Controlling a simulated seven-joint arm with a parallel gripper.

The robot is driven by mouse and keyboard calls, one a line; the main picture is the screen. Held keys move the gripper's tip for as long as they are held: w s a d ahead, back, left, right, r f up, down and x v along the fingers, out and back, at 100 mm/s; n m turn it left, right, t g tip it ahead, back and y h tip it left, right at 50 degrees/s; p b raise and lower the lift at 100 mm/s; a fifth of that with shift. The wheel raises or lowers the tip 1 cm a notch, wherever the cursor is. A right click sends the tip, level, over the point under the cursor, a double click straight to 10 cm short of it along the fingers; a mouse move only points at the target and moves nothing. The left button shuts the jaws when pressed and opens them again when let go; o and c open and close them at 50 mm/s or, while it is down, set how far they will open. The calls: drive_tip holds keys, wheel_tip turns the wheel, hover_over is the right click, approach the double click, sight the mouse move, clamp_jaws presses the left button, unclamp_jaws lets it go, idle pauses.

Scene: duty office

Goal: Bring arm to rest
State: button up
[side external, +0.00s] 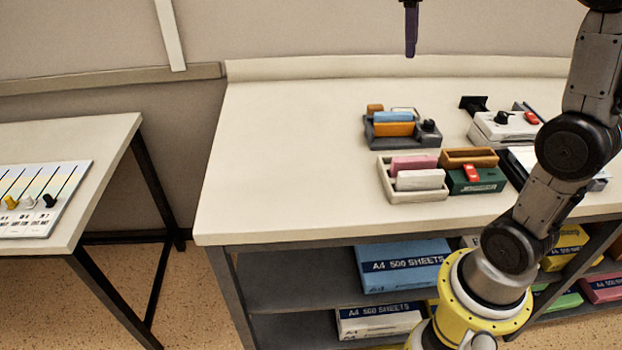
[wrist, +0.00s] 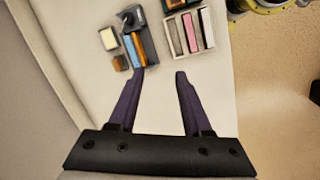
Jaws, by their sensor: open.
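My gripper (side external: 411,30) hangs high above the back of the desk at the top of the side view, with only a dark finger in sight there. In the wrist view my gripper (wrist: 161,74) shows two purple-dark fingers spread apart with nothing between them. The desk's pale top (side external: 290,150) lies well below it. My arm's links rise at the right of the side view from a yellow base, and the upper part of the arm is out of frame.
A grey tray (side external: 400,140) holds blue and orange blocks. A cream tray (side external: 385,188) holds pink and white blocks. A green box (side external: 480,186) and a white device (side external: 490,130) stand to the right. The desk's left part is clear. A side table (side external: 95,140) stands at left.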

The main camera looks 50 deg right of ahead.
drive_tip(key=s+a+f+m+t+y, duration=0.15)
drive_tip(key=s+a+f+t, duration=0.45)
drive_tip(key=s+a, duration=0.7)
wheel_tip(320, 180, down, 7)
drive_tip(key=s+a+m+y, duration=0.1)
drive_tip(key=m, duration=0.2)
drive_tip(key=shift+a+r, duration=0.2)
drive_tip(key=shift+a, duration=0.1)
